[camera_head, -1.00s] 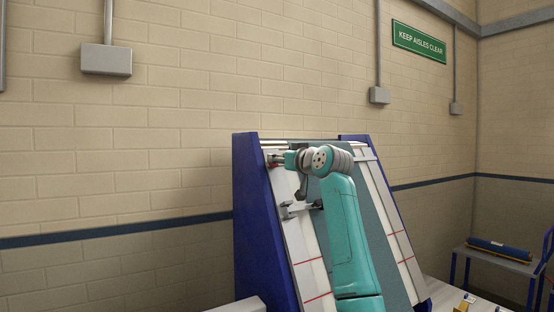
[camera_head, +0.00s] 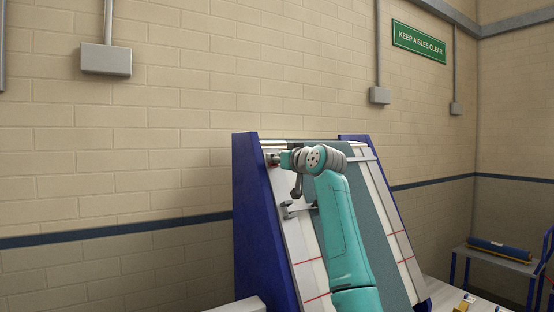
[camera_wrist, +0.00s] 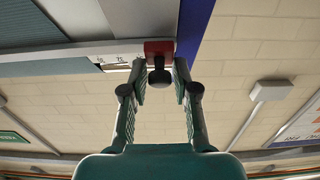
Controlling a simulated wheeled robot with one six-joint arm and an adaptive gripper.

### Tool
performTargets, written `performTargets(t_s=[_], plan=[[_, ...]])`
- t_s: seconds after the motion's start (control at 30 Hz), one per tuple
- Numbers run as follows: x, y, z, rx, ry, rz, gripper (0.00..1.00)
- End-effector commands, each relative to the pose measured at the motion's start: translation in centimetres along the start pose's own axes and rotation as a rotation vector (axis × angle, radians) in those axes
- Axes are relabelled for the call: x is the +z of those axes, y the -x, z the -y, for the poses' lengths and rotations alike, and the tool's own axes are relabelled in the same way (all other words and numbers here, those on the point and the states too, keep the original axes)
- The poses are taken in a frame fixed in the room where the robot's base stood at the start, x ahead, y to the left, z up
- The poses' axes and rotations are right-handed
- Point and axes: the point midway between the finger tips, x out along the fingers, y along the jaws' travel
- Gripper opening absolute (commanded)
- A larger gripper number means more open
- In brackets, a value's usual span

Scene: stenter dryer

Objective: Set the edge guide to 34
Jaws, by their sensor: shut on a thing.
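A dark round knob (camera_wrist: 160,76) on a red block (camera_wrist: 158,48) sits at the end of a pale rail in the wrist view. A white scale strip (camera_wrist: 118,63) with dark marks, too small to read, lies left of the block. My gripper (camera_wrist: 161,84) has one finger on each side of the knob and is shut on it. In the head view my gripper (camera_head: 275,159) is at the upper left of the tilted machine (camera_head: 258,220), and my arm hides part of the panel. A grey metal bracket (camera_head: 297,208) stands on the left white rail below the gripper.
Blue side plates flank the machine's grey-green panel (camera_head: 382,235), and red lines cross the white rails. A second grey bar (camera_head: 363,158) is at the upper right. A blue cart with a dark blue roll (camera_head: 499,249) stands at the right.

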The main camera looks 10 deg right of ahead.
Motion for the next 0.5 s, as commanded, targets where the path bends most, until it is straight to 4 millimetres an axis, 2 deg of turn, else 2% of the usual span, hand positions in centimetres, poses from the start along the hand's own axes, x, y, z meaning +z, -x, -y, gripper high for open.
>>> performTargets(t_s=[0.2,0.47,0.5], plan=[[0.0,0.0,-2.4,0.002,-0.001,0.001,0.00],[0.0,0.0,-2.5,0.000,0.000,0.000,0.00],[0.0,0.0,-2.5,0.000,0.000,0.000,0.39]])
